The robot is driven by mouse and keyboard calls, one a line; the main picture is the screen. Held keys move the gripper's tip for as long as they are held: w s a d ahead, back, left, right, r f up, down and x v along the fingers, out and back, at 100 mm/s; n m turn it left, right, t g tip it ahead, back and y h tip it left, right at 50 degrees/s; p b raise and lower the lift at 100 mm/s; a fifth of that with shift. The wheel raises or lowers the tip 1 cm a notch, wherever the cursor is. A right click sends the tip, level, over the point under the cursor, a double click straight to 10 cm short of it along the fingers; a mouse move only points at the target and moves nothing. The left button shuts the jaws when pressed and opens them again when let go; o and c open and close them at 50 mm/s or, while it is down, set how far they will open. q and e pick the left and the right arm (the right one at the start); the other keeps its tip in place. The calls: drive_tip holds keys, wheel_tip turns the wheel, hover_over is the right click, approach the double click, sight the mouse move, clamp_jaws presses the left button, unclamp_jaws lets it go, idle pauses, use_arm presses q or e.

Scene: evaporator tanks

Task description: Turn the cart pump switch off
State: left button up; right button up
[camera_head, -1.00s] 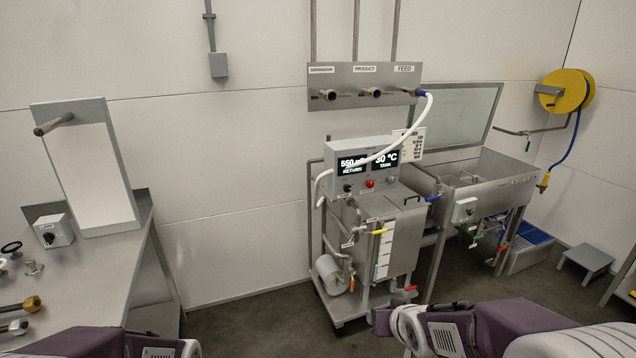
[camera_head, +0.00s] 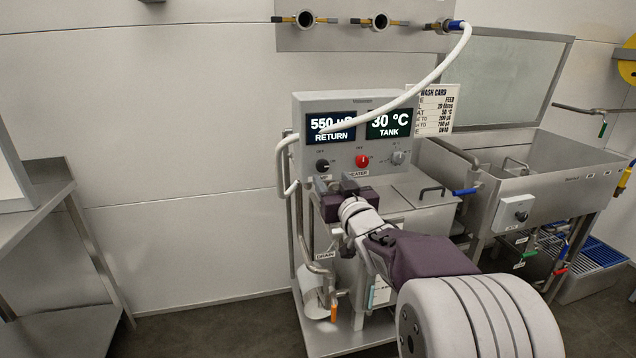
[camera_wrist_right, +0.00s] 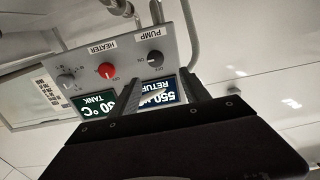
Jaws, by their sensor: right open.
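The cart pump switch is a black knob (camera_head: 322,165) at the left of the cart's grey control box (camera_head: 300,110), below the RETURN display. In the right wrist view, which is upside down, the pump knob (camera_wrist_right: 155,58) shows beside its PUMP label, ahead of the fingers. Which way its pointer is set is too small to tell. My right gripper (camera_head: 338,185) is open and empty just below and in front of the knob, apart from it. Its two fingers (camera_wrist_right: 160,88) point toward the panel. My left gripper is out of view.
A red heater knob (camera_head: 362,161) and a grey knob (camera_head: 398,158) sit to the right of the pump knob. A white hose (camera_head: 440,75) loops over the box. A steel sink (camera_head: 550,175) stands right. A steel table (camera_head: 50,195) stands left, with clear floor between.

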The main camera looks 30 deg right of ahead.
sight(323, 166)
drive_tip(key=x, duration=0.8)
drive_tip(key=shift+w+d+f+b, duration=0.1)
drive_tip(key=shift+d+f+b, duration=0.25)
drive_tip(key=shift+d+f, duration=0.1)
drive_tip(key=shift+w+r, duration=0.15)
drive_tip(key=shift+w, duration=0.2)
clamp_jaws()
